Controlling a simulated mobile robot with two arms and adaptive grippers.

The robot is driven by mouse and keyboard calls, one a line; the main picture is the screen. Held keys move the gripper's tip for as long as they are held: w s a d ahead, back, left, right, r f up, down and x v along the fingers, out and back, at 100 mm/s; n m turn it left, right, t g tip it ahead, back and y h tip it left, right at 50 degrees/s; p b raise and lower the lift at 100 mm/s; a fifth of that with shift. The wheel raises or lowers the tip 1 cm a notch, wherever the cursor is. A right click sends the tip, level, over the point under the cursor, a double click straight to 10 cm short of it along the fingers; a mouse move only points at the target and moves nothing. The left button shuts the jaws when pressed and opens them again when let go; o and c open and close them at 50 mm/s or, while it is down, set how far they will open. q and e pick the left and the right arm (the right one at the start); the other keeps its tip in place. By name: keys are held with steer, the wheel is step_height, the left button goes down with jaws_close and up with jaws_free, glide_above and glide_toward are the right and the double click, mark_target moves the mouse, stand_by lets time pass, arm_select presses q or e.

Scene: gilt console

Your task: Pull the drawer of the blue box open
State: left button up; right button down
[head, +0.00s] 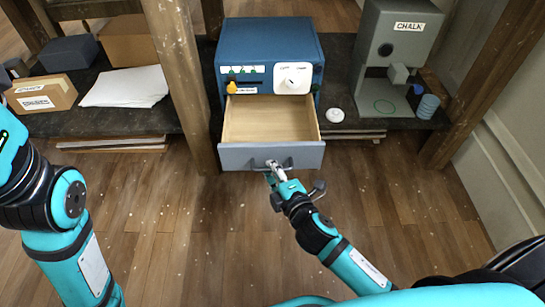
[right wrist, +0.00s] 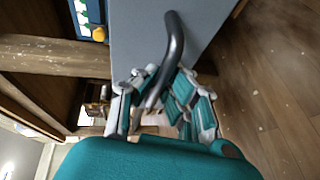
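The blue box (head: 268,42) stands on the dark shelf in the head view. Its drawer (head: 270,157) is pulled well out, and its pale wooden inside looks empty. The drawer has a grey front with a dark curved handle (head: 288,162). My right gripper (head: 273,168) is at the middle of this handle. In the right wrist view the handle (right wrist: 175,40) runs between the fingertips of the right gripper (right wrist: 165,77), which look closed on it. My left arm shows at the left of the head view, but its gripper is out of the picture.
A grey CHALK machine (head: 395,45) and a small white round thing (head: 335,115) are right of the box. Cartons and white paper (head: 125,87) lie left. Wooden posts (head: 180,80) flank the box. The floor before the drawer is clear.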

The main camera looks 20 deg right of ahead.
steer(key=shift+s+r, duration=0.1)
steer(key=shift+s, duration=0.05)
steer(key=c, duration=1.4)
jaws_free()
steer(key=v, duration=1.2)
steer(key=shift+a, duration=0.1)
